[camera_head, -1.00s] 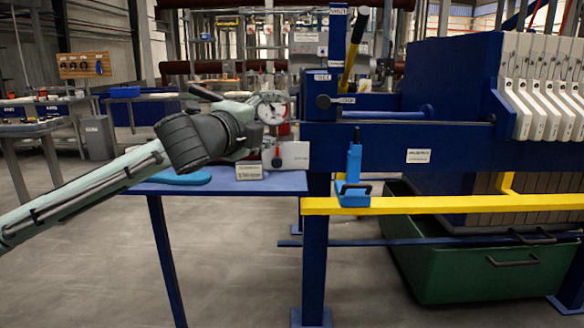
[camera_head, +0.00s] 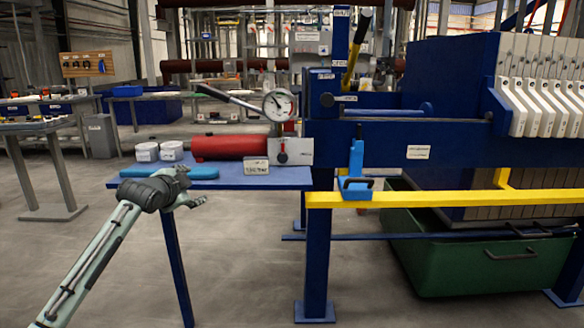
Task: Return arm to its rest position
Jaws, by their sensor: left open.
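My left arm comes in from the lower left, pale green with a dark wrist. My left gripper (camera_head: 190,198) is open and empty, low in front of the blue side table (camera_head: 230,181), near its front left edge. The gripper is apart from the pump and lever. Whether it touches the table edge I cannot tell. My right gripper is not in view.
The blue filter press frame (camera_head: 385,146) with white plates (camera_head: 530,105) fills the right. A yellow rail (camera_head: 420,199) juts out at the front, with a blue bracket (camera_head: 355,185) on it. A green bin (camera_head: 485,265) sits below. The floor at lower left is open.

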